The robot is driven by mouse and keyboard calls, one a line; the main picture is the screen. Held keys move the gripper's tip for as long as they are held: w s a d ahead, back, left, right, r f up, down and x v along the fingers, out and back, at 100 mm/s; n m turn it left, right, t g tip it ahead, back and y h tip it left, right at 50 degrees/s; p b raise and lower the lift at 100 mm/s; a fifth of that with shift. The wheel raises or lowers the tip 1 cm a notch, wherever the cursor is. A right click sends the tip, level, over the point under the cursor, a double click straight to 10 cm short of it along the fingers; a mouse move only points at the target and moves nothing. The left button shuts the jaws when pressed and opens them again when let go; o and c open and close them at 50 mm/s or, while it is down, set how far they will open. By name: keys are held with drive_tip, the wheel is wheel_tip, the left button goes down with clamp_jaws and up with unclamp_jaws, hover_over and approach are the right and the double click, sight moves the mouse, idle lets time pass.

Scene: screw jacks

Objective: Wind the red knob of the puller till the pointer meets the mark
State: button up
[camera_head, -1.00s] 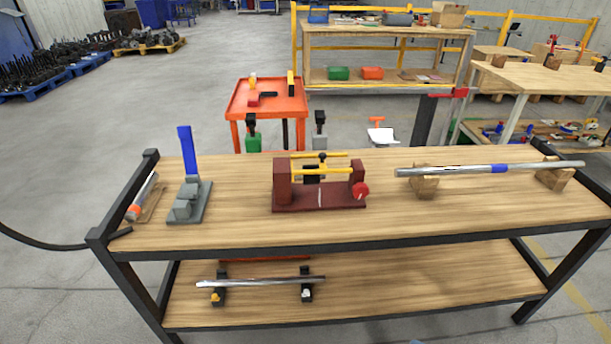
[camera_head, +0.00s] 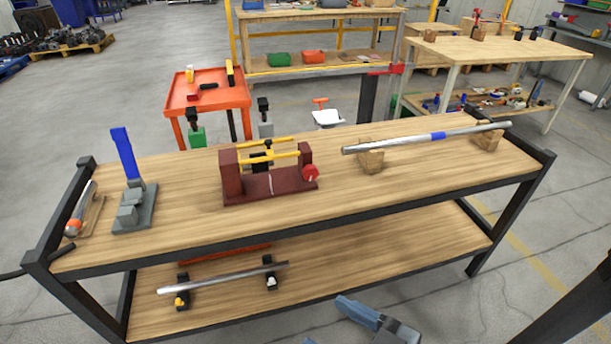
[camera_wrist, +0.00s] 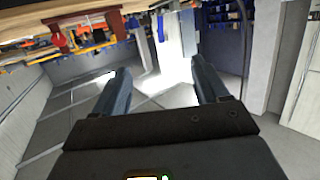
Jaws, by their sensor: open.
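The puller is a maroon frame (camera_head: 234,180) on the workbench in the head view, with two end blocks joined by yellow rods. A black block (camera_head: 260,163) with a yellow top sits between the end blocks. The red knob (camera_head: 311,173) is on the right end block. A white line (camera_head: 270,184) crosses the base below the block; I cannot tell whether a pointer meets it. My gripper (camera_head: 328,322) is low in front of the bench, well apart from the knob. In the wrist view my gripper (camera_wrist: 160,78) is open and empty.
The workbench (camera_head: 200,232) also bears a grey block with a blue lever (camera_head: 126,155) at left and a metal bar (camera_head: 400,142) on wooden blocks at right. Another bar (camera_head: 220,278) lies on the lower shelf. An orange cart (camera_head: 208,95) stands behind. The bench's front strip is clear.

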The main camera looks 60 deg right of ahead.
drive_tip(key=w+d+f+m+h, duration=0.3)
drive_tip(key=w+d+f+h, duration=0.15)
drive_tip(key=w+d, duration=0.3)
drive_tip(key=m+g+h+b, duration=0.1)
drive_tip(key=m+g+h, duration=0.3)
drive_tip(key=h, duration=0.2)
approach(311, 174)
drive_tip(key=shift+w+d, duration=0.3)
drive_tip(key=shift+d, duration=0.5)
drive_tip(key=p+x, duration=0.1)
drive_tip(key=x, duration=0.5)
drive_tip(key=shift+w+d+r, duration=0.1)
drive_tip(key=shift+w, duration=0.15)
drive_tip(key=shift+w+d+p, duration=0.3)
drive_tip(key=shift+w+d, duration=0.05)
drive_tip(key=shift+c, duration=0.3)
